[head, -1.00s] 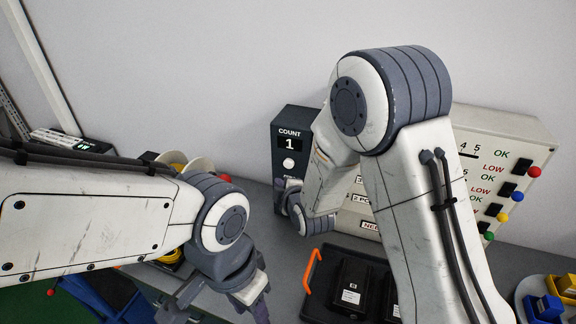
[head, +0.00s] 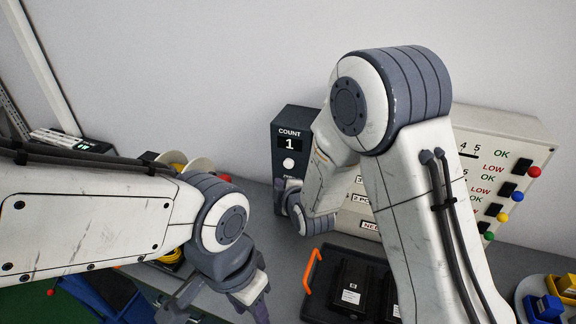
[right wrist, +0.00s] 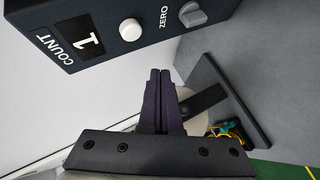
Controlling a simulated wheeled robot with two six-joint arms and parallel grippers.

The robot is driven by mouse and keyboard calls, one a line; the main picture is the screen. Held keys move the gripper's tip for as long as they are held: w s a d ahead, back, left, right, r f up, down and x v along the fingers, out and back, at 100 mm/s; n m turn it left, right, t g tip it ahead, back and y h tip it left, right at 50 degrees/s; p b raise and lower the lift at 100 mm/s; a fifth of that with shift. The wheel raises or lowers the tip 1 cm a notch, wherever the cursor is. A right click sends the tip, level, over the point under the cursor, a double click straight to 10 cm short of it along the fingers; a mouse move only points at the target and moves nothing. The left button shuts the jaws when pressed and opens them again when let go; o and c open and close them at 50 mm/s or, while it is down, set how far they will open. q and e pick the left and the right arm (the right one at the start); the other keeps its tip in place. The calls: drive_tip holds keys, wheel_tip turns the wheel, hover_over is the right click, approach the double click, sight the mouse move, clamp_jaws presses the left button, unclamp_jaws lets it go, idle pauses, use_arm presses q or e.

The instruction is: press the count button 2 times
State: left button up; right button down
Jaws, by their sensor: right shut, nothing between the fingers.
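The dark count box (head: 290,130) stands against the wall, and its display reads 1. Its round white count button (head: 288,163) sits below the display. The button (right wrist: 130,29) also shows in the right wrist view, with a grey ZERO knob (right wrist: 193,14) beside it. My right gripper (right wrist: 160,73) is shut and empty, its fingertips apart from the button in that view. In the head view my right gripper (head: 281,187) is partly hidden by its arm, just below the button. My left gripper (head: 262,312) is cut off by the bottom edge, so its jaws cannot be judged.
A pale panel (head: 520,130) with several coloured knobs stands right of the count box, partly behind my right arm. A black tray (head: 318,300) with an orange handle (head: 312,270) lies in front. A round plate with blue and yellow parts (head: 545,307) is at lower right.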

drive_tip(key=s+a+f+m+g+b, duration=0.2)
drive_tip(key=s+m+g+b, duration=0.4)
drive_tip(key=s, duration=1.2)
drive_tip(key=s+d+m+g+h, duration=0.1)
drive_tip(key=s+d+m+g, duration=0.1)
drive_tip(key=s, duration=0.6)
drive_tip(key=s+d+m+g+h, duration=0.1)
drive_tip(key=s+d+g, duration=0.3)
drive_tip(key=s, duration=0.4)
drive_tip(key=shift+s+d+r+m+h+b, duration=0.35)
drive_tip(key=shift+r+m+h, duration=0.1)
drive_tip(key=shift+m, duration=0.35)
